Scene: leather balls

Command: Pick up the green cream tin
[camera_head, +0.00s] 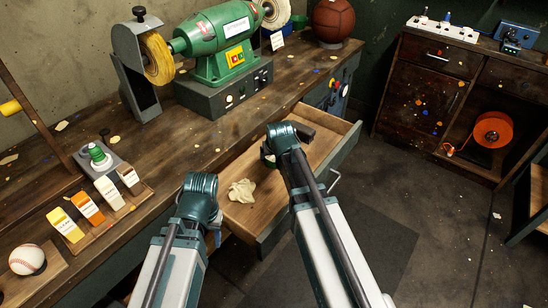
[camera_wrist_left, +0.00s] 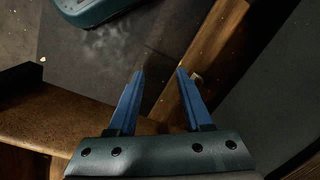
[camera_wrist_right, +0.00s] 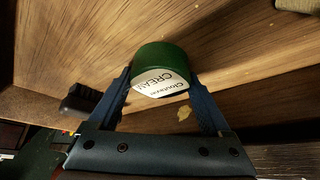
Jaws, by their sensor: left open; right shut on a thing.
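The green cream tin (camera_wrist_right: 160,58), with a white label reading "CREAM", sits between the fingers of my right gripper (camera_wrist_right: 161,80) in the right wrist view. The gripper is shut on it, over the wooden floor of the open drawer (camera_head: 318,150). In the head view the tin is mostly hidden by my right arm. Whether it touches the drawer floor is unclear. My left gripper (camera_wrist_left: 160,72) is open and empty, outside the drawer near its front left side.
A crumpled pale cloth (camera_head: 241,191) and a dark object (camera_head: 303,132) lie in the drawer. The workbench above holds a green grinder (camera_head: 220,45), a baseball (camera_head: 27,259) and several small boxes.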

